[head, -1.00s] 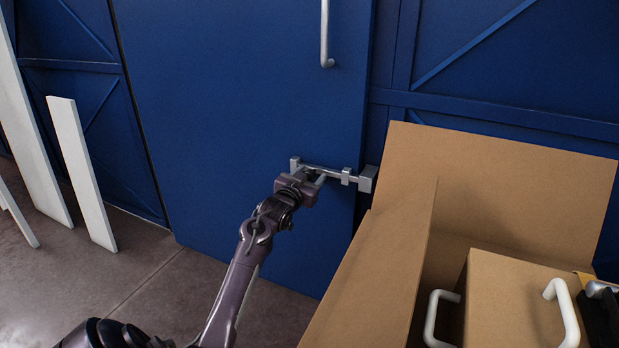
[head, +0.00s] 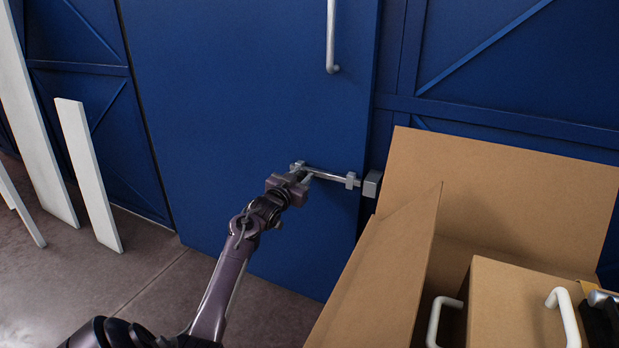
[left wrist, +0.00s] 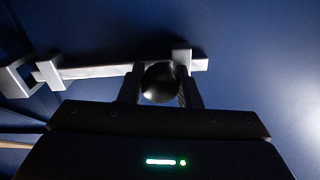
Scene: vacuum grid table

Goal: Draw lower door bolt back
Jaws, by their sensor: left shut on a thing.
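The blue door (head: 240,90) carries a horizontal grey metal bolt (head: 325,174) low on its right side. Two brackets hold the bolt rod, and a block-shaped keeper (head: 371,183) sits at its right on the frame side. In the left wrist view the rod (left wrist: 95,71) runs through both brackets and its right end sticks out past the right one. Its left tip is close to the keeper (left wrist: 15,79), with a small gap apparent. My left gripper (head: 304,179) is shut on the bolt's dark round knob (left wrist: 160,82), near the left bracket. My right gripper is out of view.
An open cardboard box (head: 385,285) stands right of the bolt, its flap close to the keeper. A vertical door handle (head: 331,40) is above. White boards (head: 88,175) lean at the left. The floor before the door is clear.

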